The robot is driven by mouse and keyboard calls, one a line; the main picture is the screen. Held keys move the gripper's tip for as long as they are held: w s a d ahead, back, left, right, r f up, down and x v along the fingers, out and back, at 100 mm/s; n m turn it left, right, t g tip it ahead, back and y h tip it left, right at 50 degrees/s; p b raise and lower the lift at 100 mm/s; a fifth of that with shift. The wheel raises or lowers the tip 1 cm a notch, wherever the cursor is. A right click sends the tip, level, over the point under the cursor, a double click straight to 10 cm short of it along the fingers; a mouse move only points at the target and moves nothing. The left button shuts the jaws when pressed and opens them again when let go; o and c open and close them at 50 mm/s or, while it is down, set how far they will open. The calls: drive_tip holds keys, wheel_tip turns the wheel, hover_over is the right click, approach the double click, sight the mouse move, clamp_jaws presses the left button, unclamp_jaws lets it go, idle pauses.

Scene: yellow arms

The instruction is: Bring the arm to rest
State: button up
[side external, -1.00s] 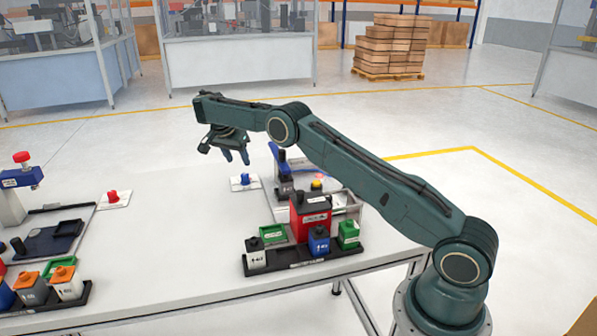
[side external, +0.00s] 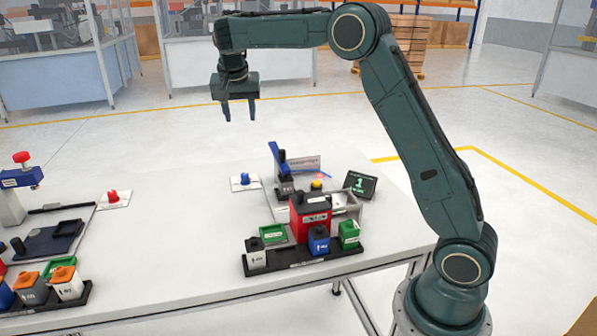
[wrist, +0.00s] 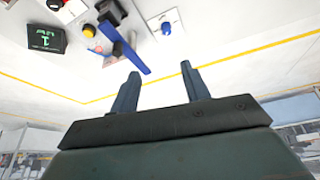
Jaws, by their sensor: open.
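My gripper (side external: 239,111) hangs high above the far side of the white table, with its fingers pointing down. Its two blue-grey fingers are apart and nothing is between them. In the wrist view my gripper (wrist: 157,82) also shows open and empty. My arm is raised and bent at the elbow, clear of everything on the table.
The white table (side external: 150,225) holds a rack (side external: 305,260) with several bottles and a red box (side external: 310,215). A small display (side external: 361,185) reads 1. A blue-topped button (side external: 244,180) and a blue lever (side external: 277,160) stand near the far edge. Another station fills the left side.

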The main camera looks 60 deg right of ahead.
drive_tip(key=s+a+r+n+t+y, duration=0.1)
drive_tip(key=s+a+r+n, duration=0.25)
drive_tip(key=s, duration=0.55)
drive_tip(key=s+a+r+n+t, duration=0.15)
drive_tip(key=s+a+r, duration=0.25)
drive_tip(key=s, duration=0.5)
drive_tip(key=s+a+f+n+y, duration=0.1)
drive_tip(key=s+a+f+n, duration=0.2)
drive_tip(key=s, duration=0.6)
drive_tip(key=s+a+f+n+y, duration=0.1)
drive_tip(key=s+a+f+n, duration=0.2)
drive_tip(key=s, duration=0.7)
wheel_tip(320, 180, down, 2)
drive_tip(key=shift+s+a+y, duration=0.2)
drive_tip(key=shift+a+y, duration=0.2)
drive_tip(key=shift+a, duration=0.25)
